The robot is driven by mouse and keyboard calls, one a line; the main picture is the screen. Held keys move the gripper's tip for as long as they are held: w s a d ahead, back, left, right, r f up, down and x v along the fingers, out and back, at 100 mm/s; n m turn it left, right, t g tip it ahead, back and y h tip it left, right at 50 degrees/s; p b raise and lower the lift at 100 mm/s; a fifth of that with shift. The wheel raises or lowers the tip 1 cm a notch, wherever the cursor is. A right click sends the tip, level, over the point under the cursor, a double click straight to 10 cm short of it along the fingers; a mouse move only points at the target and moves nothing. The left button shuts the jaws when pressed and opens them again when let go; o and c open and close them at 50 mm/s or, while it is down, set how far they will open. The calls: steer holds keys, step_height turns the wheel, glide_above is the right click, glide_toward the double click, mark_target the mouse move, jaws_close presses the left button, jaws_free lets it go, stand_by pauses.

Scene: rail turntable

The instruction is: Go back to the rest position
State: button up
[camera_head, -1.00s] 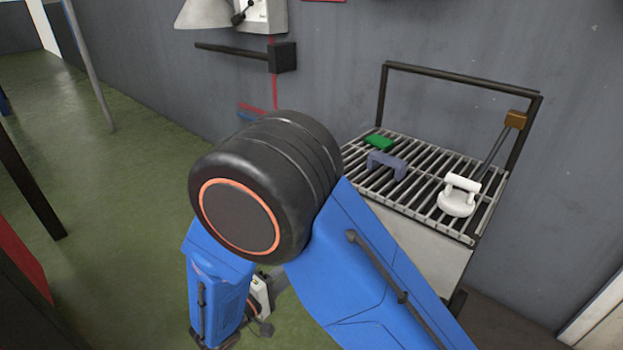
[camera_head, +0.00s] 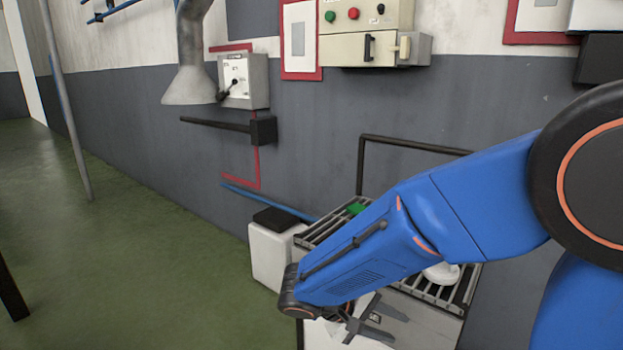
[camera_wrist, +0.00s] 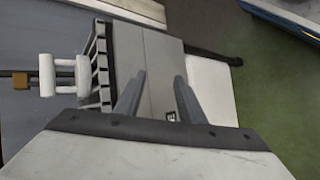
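My gripper (camera_head: 378,318) hangs low at the end of my blue arm, in front of the cart's pale front panel. In the wrist view my gripper (camera_wrist: 158,92) has its two grey fingers apart, with nothing between them. The slatted cart (camera_head: 462,293) stands behind my forearm, which covers much of its top. A white double-handled piece (camera_head: 441,273) on the slats shows just below my forearm, and it also shows at the left of the wrist view (camera_wrist: 62,75). A green block (camera_head: 356,208) shows above my forearm.
A white box with a black top (camera_head: 270,258) stands left of the cart. The wall carries a switch box (camera_head: 243,82), a black bar (camera_head: 215,124), a grey funnel (camera_head: 190,85) and a control panel (camera_head: 367,45). A pole (camera_head: 62,105) stands at left. Green floor (camera_head: 130,230) is open there.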

steer(key=s+d+r+m+t+y, duration=0.1)
steer(key=s+d+r+m+y, duration=0.1)
steer(key=s+d+r+y, duration=0.2)
steer(key=s+d+r+m+t+y, duration=0.1)
steer(key=s+d+r+y, duration=0.3)
steer(key=s, duration=0.7)
steer(key=shift+d+r+m+t+y, duration=0.25)
steer(key=shift+d+m+y, duration=0.45)
steer(key=shift+d+y, duration=0.7)
